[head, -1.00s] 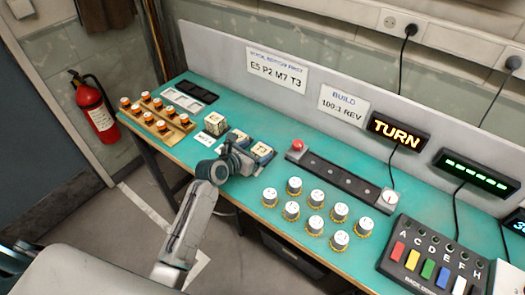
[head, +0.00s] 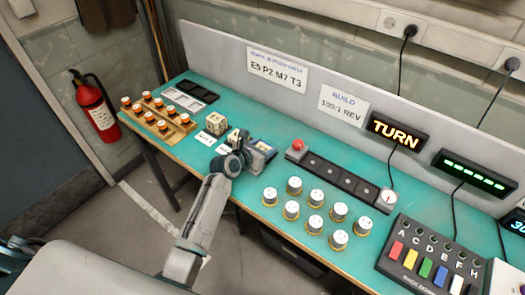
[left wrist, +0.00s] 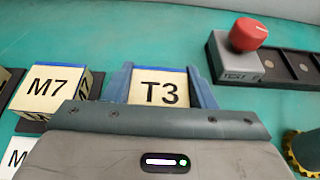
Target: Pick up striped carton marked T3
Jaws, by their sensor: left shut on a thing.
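The T3 carton (left wrist: 160,88) has a cream top with black lettering and sits between the two blue-grey fingers of my left gripper (left wrist: 161,82) in the left wrist view. The gripper is shut on it, with a finger at each side. In the head view the carton (head: 263,147) is partly hidden by my left gripper (head: 249,150) over the bench. I cannot tell whether it is clear of the surface. The M7 carton (left wrist: 48,88), cream with striped sides, stands apart just left of it. My right gripper is not in view.
A red button (head: 298,145) on a dark rail stands to the right. Several white-topped knobs (head: 315,197) stand in front. Another carton (head: 215,123) and a wooden rack of orange-capped pieces (head: 155,117) are to the left. A panel (head: 282,70) backs the teal bench.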

